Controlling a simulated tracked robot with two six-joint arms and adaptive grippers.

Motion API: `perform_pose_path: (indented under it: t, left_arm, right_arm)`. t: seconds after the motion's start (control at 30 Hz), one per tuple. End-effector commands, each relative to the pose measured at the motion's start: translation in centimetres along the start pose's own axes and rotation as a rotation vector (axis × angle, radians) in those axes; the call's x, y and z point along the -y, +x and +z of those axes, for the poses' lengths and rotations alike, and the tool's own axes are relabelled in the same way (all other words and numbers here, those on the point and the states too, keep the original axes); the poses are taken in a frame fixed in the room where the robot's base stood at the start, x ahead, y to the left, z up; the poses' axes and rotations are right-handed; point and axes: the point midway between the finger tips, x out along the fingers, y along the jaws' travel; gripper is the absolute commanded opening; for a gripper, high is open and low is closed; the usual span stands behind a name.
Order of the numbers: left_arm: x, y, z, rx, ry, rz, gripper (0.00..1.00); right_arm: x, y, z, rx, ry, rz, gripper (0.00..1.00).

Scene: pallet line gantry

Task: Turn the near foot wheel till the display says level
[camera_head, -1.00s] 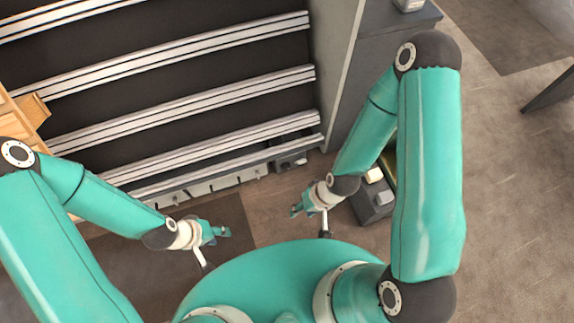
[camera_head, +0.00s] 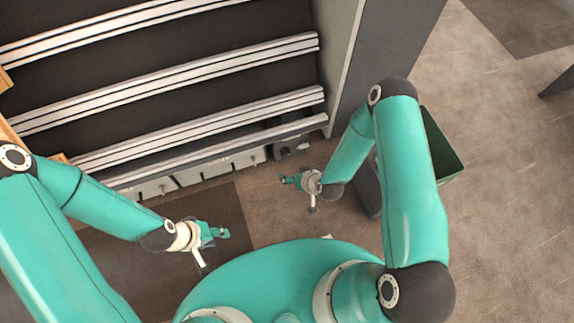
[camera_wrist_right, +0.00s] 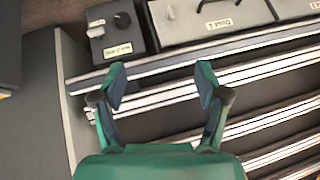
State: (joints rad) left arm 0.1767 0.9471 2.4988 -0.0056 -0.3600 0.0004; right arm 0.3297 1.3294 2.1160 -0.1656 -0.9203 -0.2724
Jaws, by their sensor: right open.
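My right gripper (camera_head: 288,180) is in front of the rack's lower right end in the head view. In the right wrist view its two fingers (camera_wrist_right: 160,82) are spread wide with nothing between them. Beyond them in that view is a dark box (camera_wrist_right: 138,38) with a black round knob (camera_wrist_right: 122,19) and a yellowish label too small to read. I cannot tell whether this knob is the foot wheel. The dark box also shows in the head view (camera_head: 291,147), below the rack's right end. My left gripper (camera_head: 217,233) hangs over the floor, side-on, apart from everything. No readable display shows.
Light metal rails (camera_head: 200,135) cross the dark rack. A grey panel (camera_head: 372,70) stands at its right. A dark green bin (camera_head: 440,150) is partly hidden behind my right arm. Labelled grey drawers (camera_wrist_right: 205,18) adjoin the dark box. Open floor (camera_head: 500,200) lies to the right.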

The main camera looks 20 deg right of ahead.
Motion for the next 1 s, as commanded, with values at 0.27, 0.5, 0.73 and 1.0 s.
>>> perform_pose_path:
  t: [0.27, 0.5, 0.73, 1.0]
  left_arm:
    - [4.2, 11.7, -0.1, 0.000, 0.000, 0.000, 0.40]
    - [5.5, 15.4, -0.1, -0.001, 0.000, 0.000, 0.40]
    - [5.8, 16.1, -0.1, -0.001, 0.000, 0.000, 0.40]
    - [6.5, 18.1, -0.1, -0.001, 0.000, 0.000, 0.40]
  right_arm:
    - [-6.6, 14.7, 5.5, -0.347, -0.148, 0.111, 0.74]
    - [-8.9, 18.5, 7.3, -0.515, -0.219, 0.191, 0.74]
    - [-9.4, 19.6, 6.9, -0.549, -0.236, 0.208, 0.74]
    - [-9.9, 23.5, 4.5, -0.550, -0.235, 0.207, 0.74]
